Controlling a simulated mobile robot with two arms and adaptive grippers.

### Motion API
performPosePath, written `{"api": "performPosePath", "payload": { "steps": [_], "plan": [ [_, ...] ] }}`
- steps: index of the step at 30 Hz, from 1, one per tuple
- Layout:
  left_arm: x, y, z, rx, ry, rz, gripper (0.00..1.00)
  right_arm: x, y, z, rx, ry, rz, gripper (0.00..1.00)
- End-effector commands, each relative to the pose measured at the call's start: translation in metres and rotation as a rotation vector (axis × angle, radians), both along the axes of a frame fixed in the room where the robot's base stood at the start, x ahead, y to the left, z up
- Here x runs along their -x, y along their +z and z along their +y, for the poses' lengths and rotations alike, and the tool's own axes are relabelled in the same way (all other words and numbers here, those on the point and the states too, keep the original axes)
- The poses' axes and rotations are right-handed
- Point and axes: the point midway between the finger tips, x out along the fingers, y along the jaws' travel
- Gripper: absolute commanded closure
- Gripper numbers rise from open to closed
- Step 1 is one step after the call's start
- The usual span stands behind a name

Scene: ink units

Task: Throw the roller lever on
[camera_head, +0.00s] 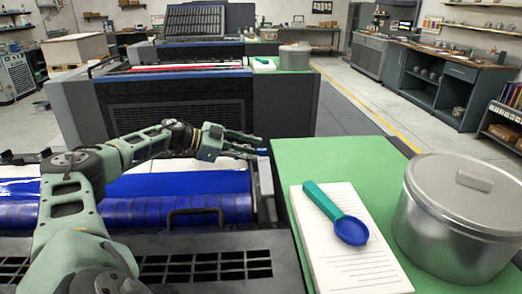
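A small blue tip (262,151), which looks like the roller lever's handle, shows at the right end of the ink unit, beside the green top. My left gripper (259,148) reaches in from the left above the blue ink roller (165,198). Its fingers point right and are spread apart, with their tips right at the blue tip. I cannot tell whether they touch it. The rest of the lever is hidden behind the fingers and the unit's side. My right gripper is not in view.
The green top (295,155) on the right holds a paper pad (345,255) with a blue and teal scoop (337,213) and a lidded metal tin (458,220). A black handle (196,213) stands on the slotted cover in front. A second press unit stands behind.

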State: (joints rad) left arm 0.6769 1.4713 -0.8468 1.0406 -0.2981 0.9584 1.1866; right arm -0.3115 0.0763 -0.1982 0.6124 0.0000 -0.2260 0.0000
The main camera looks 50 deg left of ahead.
Motion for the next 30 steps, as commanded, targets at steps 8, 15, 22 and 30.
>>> {"api": "performPosePath", "payload": {
  "steps": [8,15,22,30],
  "plan": [
    [-0.026,-0.01,-0.015,0.001,0.0,-0.001,0.72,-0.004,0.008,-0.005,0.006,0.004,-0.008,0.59],
    [-0.029,-0.012,-0.017,0.0,0.0,0.0,0.72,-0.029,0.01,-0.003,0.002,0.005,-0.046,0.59],
    [-0.028,-0.012,-0.017,0.0,0.0,0.0,0.86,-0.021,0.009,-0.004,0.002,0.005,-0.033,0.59],
    [-0.028,-0.012,-0.017,0.0,0.0,0.0,1.0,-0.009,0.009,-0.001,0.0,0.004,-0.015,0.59]
  ]
}}
